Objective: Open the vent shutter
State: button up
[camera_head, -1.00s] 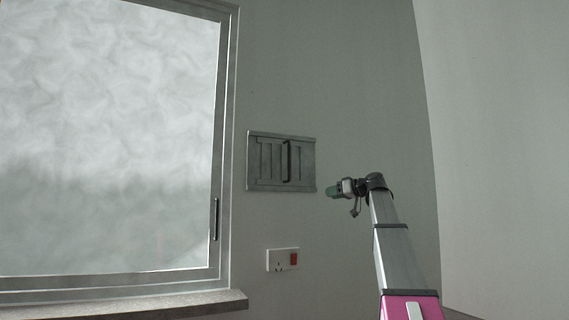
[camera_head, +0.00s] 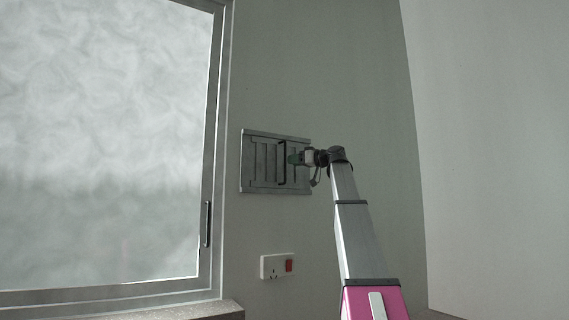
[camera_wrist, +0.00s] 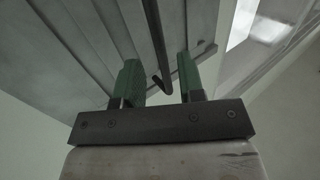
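The vent shutter (camera_head: 262,176) is a grey slatted metal panel on the wall, and it also shows in the wrist view (camera_wrist: 80,45). Its dark upright bar handle (camera_head: 283,176) stands on its face. My gripper (camera_head: 290,159) is at the handle's right side in the head view. In the wrist view, my gripper (camera_wrist: 158,78) is open, with its two green fingers apart. The handle (camera_wrist: 157,45) runs between the fingers in that view, its lower end near the right finger. I see gaps on both sides of it, and I cannot tell how deep the fingers reach.
A large frosted window (camera_head: 100,140) with a dark handle (camera_head: 207,224) fills the left. A white socket with a red switch (camera_head: 276,266) is below the shutter. A window sill (camera_head: 190,311) juts out at lower left. The wall right of the shutter is bare.

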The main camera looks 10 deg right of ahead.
aim_at(285, 180)
jog(key=shift+x, duration=2.25)
